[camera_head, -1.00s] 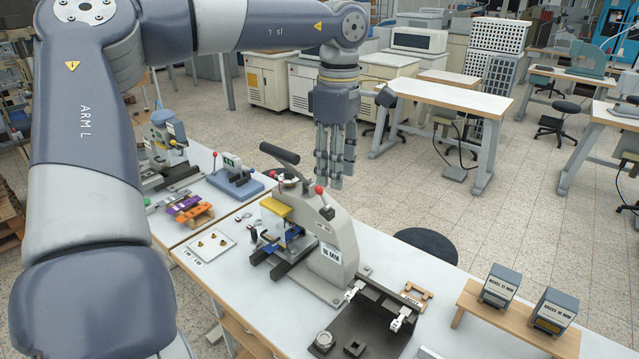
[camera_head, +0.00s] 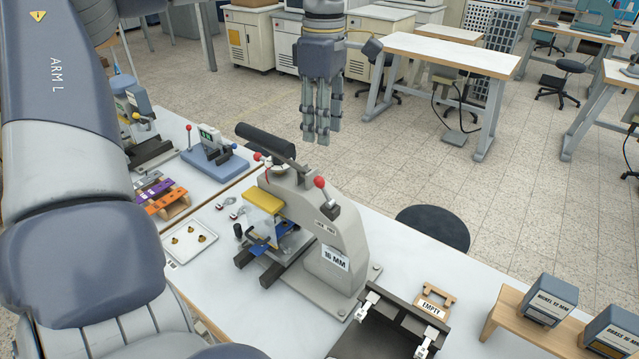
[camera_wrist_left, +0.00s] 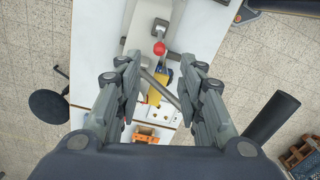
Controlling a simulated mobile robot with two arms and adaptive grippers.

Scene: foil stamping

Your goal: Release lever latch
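The grey stamping press (camera_head: 345,240), labelled 16 MM, stands on the white bench. Its lever has a thick black handle (camera_head: 265,138), raised and pointing up to the left. A red knob (camera_head: 320,182) sits on top of the press, and a smaller red knob (camera_head: 257,157) sits near the handle's base. I cannot tell which part is the latch. My left gripper (camera_head: 320,125) points down behind and above the press, apart from it. In the left wrist view its fingers (camera_wrist_left: 160,85) are spread and empty, with a red knob (camera_wrist_left: 159,48) seen between them. The black handle (camera_wrist_left: 272,117) shows at right.
A tray with small brass pieces (camera_head: 190,240) lies left of the press. A dark fixture (camera_head: 385,335) and a wooden frame marked EMPTY (camera_head: 432,302) are to the right. A wooden stand (camera_head: 505,310) holds labelled blocks. A black stool (camera_head: 433,225) is behind the bench.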

